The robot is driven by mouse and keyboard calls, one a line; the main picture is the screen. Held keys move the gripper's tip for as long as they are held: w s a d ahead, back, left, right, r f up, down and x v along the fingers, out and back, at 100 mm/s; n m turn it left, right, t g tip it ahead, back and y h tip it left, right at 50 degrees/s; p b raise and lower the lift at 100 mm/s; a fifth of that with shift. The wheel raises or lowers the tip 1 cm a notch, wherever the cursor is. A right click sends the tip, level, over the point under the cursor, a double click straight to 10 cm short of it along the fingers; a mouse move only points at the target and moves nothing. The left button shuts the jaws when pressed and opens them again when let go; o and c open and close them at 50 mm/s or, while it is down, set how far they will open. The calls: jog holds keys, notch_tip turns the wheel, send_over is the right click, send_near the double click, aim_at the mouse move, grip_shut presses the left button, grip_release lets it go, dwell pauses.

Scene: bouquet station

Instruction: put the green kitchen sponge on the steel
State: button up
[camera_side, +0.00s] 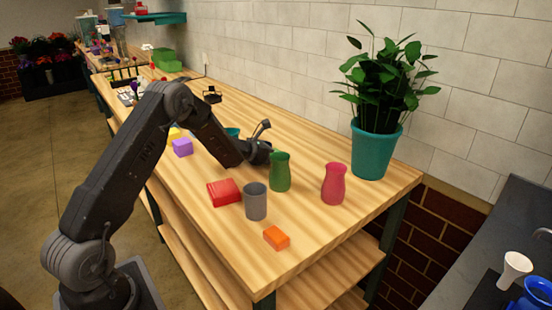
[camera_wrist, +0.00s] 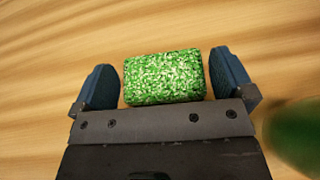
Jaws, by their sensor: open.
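The green kitchen sponge (camera_wrist: 163,77), speckled with white, lies on the wooden tabletop between my two spread fingers in the wrist view. My gripper (camera_wrist: 166,80) is open, with a finger on each side of the sponge and small gaps at both ends. In the side view my gripper (camera_side: 264,146) is low over the table, just left of the green vase, and the sponge is hidden there. No surface is plainly steel. A dark grey counter (camera_side: 505,225) stands at the right, and I cannot tell its material.
The green vase (camera_side: 280,172) is close to my gripper; a green blur (camera_wrist: 295,135) shows at the wrist view's right. A grey cup (camera_side: 256,202), red box (camera_side: 224,192), orange block (camera_side: 277,237), pink vase (camera_side: 334,184) and potted plant (camera_side: 376,150) stand around.

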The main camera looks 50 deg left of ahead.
jog(key=shift+x, duration=0.85)
jog(key=shift+r, duration=0.1)
jog(key=c, duration=0.8)
jog(key=r, duration=0.9)
jog(key=shift+d+r, duration=0.3)
jog(key=shift+r, duration=0.05)
jog(key=s+d+r+m+g+h, duration=0.1)
jog(key=s+d+m+h, duration=0.3)
jog(key=d, duration=0.6)
jog(key=s+d+r+m+g+h, duration=0.1)
jog(key=s+d, duration=0.5)
jog(key=d, duration=0.4)
jog(key=shift+s+d+f+n+t+y, duration=0.25)
jog(key=shift+s+d+f+n+y, duration=0.15)
jog(key=shift+s, duration=0.75)
jog(key=shift+s+d+f+n+t+y, duration=0.2)
jog(key=shift+s+d+f+n+y, duration=0.25)
jog(key=shift+s, duration=0.7)
jog(key=shift+s+d+f+n+t+y, duration=0.15)
jog(key=shift+s+d+n+t+y, duration=0.3)
jog(key=shift+s, duration=0.75)
